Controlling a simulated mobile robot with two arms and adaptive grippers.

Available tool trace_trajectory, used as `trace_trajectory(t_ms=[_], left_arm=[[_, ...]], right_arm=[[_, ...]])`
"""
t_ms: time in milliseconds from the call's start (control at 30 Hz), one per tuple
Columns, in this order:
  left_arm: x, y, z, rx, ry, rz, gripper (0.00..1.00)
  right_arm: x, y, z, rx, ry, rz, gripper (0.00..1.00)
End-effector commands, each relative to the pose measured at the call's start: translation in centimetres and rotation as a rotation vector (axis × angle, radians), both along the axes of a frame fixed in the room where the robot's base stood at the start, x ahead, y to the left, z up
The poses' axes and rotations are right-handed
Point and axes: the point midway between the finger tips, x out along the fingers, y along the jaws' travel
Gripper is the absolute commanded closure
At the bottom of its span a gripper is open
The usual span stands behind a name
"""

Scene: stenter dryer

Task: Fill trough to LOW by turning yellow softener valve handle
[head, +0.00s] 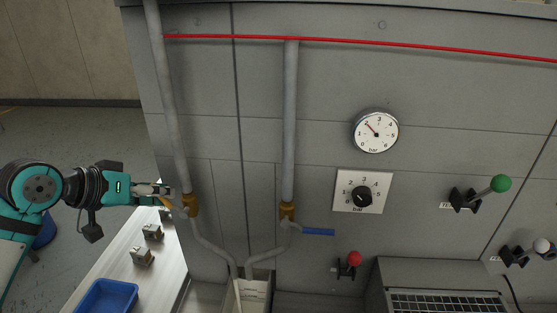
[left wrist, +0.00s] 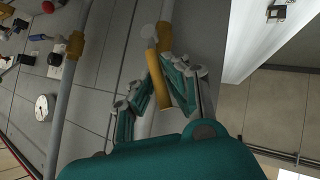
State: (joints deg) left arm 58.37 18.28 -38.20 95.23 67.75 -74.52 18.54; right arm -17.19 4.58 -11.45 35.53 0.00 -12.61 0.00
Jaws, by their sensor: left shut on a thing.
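The yellow softener valve handle (left wrist: 159,84) is between the fingers of my left gripper (left wrist: 160,56) in the left wrist view. The gripper is shut on it. In the head view my left gripper (head: 170,193) reaches in from the left to the brass-coloured valve (head: 191,205) on the left grey pipe; the fingers hide most of the handle there. The trough (head: 251,293), a pale box with markings on its front, stands at the bottom centre below both pipes. Its liquid level cannot be made out. My right gripper is not in view.
A second valve (head: 287,211) with a blue handle (head: 319,232) is on the pipe to the right. A pressure gauge (head: 376,131), a dial knob (head: 362,197) and red and green-tipped levers are on the panel. A bench (head: 118,268) with a blue tray (head: 105,297) stands lower left.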

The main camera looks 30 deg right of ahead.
Motion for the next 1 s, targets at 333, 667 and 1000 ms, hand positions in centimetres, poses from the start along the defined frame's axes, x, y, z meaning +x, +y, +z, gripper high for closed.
trace_trajectory(t_ms=[333, 667, 1000], left_arm=[[0.9, 1.3, -0.7, -0.262, 0.169, -0.004, 1.0], [1.4, 2.0, -2.8, -0.424, 0.282, 0.001, 1.0], [1.7, 2.6, -2.8, -0.558, 0.371, -0.003, 1.0]], right_arm=[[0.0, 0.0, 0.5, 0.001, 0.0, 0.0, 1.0], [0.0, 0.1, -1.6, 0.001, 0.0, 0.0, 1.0], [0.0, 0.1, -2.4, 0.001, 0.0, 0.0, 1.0]])
